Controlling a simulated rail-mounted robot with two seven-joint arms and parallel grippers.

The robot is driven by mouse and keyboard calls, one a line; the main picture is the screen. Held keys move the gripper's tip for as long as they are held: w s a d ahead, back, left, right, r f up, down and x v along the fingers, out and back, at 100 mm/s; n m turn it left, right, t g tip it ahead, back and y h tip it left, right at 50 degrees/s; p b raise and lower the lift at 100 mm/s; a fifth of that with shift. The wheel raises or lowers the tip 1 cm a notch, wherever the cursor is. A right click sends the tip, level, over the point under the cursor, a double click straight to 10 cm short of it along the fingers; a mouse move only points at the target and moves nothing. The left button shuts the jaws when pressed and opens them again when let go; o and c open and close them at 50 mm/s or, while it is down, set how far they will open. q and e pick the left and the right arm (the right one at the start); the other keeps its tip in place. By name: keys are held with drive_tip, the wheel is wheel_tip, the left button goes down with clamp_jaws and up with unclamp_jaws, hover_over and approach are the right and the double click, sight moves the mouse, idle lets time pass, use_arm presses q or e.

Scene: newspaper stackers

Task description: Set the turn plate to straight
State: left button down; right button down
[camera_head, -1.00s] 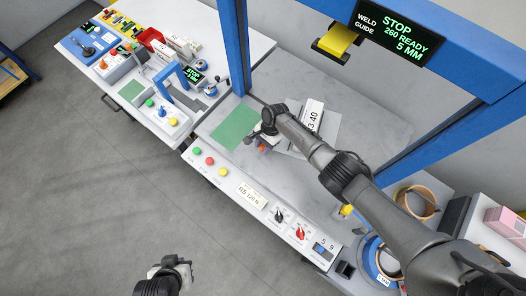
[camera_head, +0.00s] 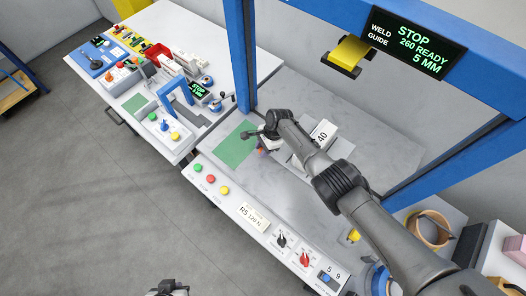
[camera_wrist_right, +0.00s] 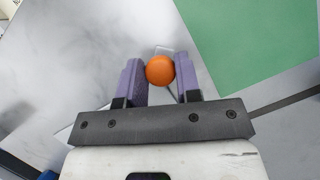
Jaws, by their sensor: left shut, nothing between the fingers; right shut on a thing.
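An orange ball knob (camera_wrist_right: 160,69) sits between the purple fingers of my right gripper (camera_wrist_right: 158,82), which is shut on it. A thin pale rod or plate edge shows behind the knob. In the head view my right gripper (camera_head: 264,143) is low over the marble-look bench top. A grey plate with a white label ending in "40" (camera_head: 322,133) lies beside it, partly hidden by my right arm. I cannot tell the plate's exact angle. My left gripper (camera_head: 170,288) shows only at the bottom edge, shut and empty, away from the bench.
A green mat (camera_head: 235,147) lies left of my right gripper. The front panel holds coloured buttons (camera_head: 211,179) and rotary switches (camera_head: 305,259). Blue frame posts (camera_head: 240,55) rise around the bench. A display (camera_head: 415,42) reads "STOP 260 READY 5 MM".

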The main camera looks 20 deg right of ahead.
drive_tip(key=shift+d, duration=0.15)
idle(0.3)
drive_tip(key=c, duration=1.2)
unclamp_jaws()
drive_tip(key=shift+w, duration=0.1)
drive_tip(key=o, duration=0.3)
drive_tip(key=shift+w, duration=0.15)
drive_tip(key=shift+o, duration=0.3)
drive_tip(key=s+p+v, duration=0.1)
drive_tip(key=p+v, duration=0.4)
drive_tip(key=v, duration=0.8)
drive_tip(key=shift+w+r, duration=0.35)
